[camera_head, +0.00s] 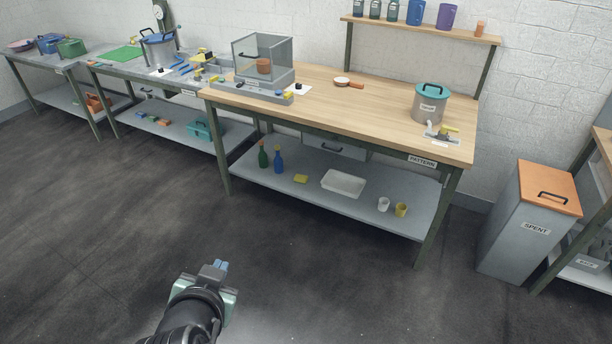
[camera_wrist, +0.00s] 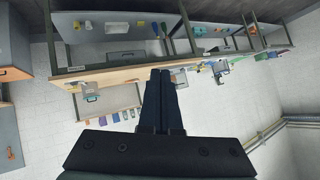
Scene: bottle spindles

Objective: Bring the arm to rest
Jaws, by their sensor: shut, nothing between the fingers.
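My gripper (camera_head: 217,267) is at the bottom of the head view, above the dark floor and in front of the wooden workbench (camera_head: 335,108). In the wrist view my gripper (camera_wrist: 161,74) shows its two dark fingers side by side, closed together with nothing between them. The wrist view is upside down. It shows the bench, its lower shelf and the white wall beyond the fingers. My gripper appears apart from the bench and touches nothing that I can see.
On the bench are a clear box (camera_head: 262,58), a small pan (camera_head: 342,81) and a teal-lidded pot (camera_head: 430,103). Its lower shelf (camera_head: 330,205) holds bottles, a white tray and cups. The floor (camera_head: 330,295) before the bench is clear.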

